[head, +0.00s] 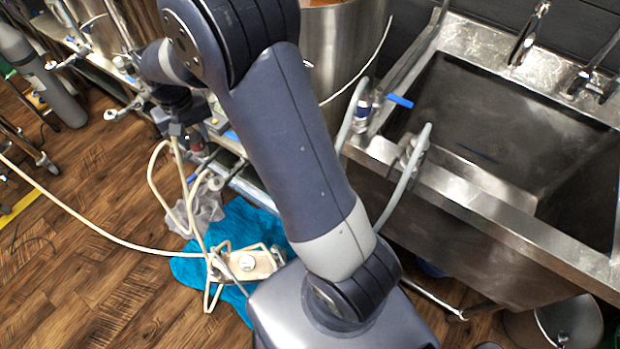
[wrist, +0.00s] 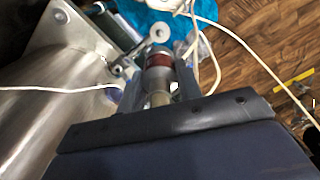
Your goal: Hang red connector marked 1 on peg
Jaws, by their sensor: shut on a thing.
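My gripper (wrist: 160,84) is shut on a connector with a red band and pale metal ends (wrist: 158,61), seen between the two fingers in the wrist view. In the head view my gripper (head: 184,122) is at the upper left, beyond my arm, and a bit of the red connector (head: 195,146) shows just below it. The mark on the connector cannot be read. I cannot make out the peg for certain in either view.
A steel sink (head: 480,180) stands at the right. A white pump-like unit with pale hoses (head: 247,263) lies on a blue cloth (head: 215,235) on the wooden floor. Pale hoses run near my gripper. A grey cylinder (head: 62,95) stands at the far left.

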